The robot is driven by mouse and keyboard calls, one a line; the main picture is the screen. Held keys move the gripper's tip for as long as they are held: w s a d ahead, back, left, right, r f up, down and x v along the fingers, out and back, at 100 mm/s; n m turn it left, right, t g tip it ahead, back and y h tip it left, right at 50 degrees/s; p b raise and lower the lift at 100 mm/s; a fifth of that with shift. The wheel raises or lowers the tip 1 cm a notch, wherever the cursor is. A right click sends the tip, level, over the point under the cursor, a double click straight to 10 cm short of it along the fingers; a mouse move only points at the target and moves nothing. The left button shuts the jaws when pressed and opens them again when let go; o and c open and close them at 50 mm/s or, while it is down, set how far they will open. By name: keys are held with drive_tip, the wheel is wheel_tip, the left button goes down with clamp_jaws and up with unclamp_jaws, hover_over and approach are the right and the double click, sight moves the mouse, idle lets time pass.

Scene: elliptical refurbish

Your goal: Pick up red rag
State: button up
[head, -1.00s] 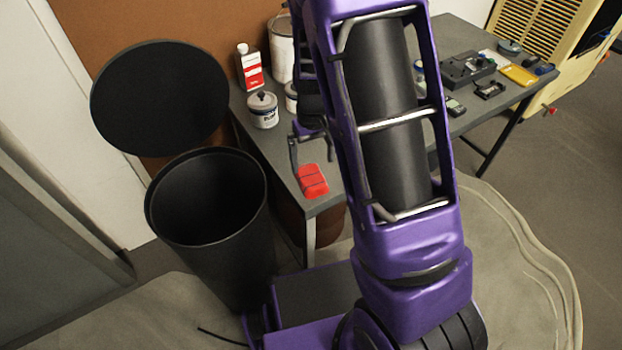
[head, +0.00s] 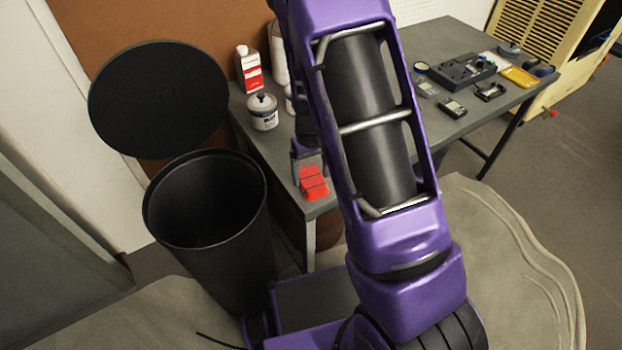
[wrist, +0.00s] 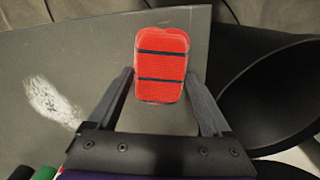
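The red rag (head: 313,183) is folded, with dark stripes across it. It lies on the grey table (head: 334,197) close to its front left corner. In the wrist view the rag (wrist: 162,66) sits ahead of and between the two fingers of my gripper (wrist: 161,78), with the fingertips around its near half. My gripper (head: 309,156) is open, just behind the rag in the head view and partly hidden by my purple arm.
A black bin (head: 208,240) with its raised round lid (head: 158,98) stands left of the table corner. A white can (head: 263,112) and a red-and-white bottle (head: 248,70) stand at the table's left back. Several small devices, including a black one (head: 461,71), lie at the right.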

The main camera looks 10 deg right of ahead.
sight(314, 181)
drive_tip(key=c, duration=0.4)
wheel_tip(314, 181, up, 10)
drive_tip(key=shift+p, duration=1)
drive_tip(key=o, duration=0.8)
drive_tip(key=c, duration=0.7)
drive_tip(key=shift+s+f+m, duration=0.7)
drive_tip(key=shift+s+f, duration=0.1)
drive_tip(key=shift+f, duration=0.3)
drive_tip(key=shift+d, duration=0.15)
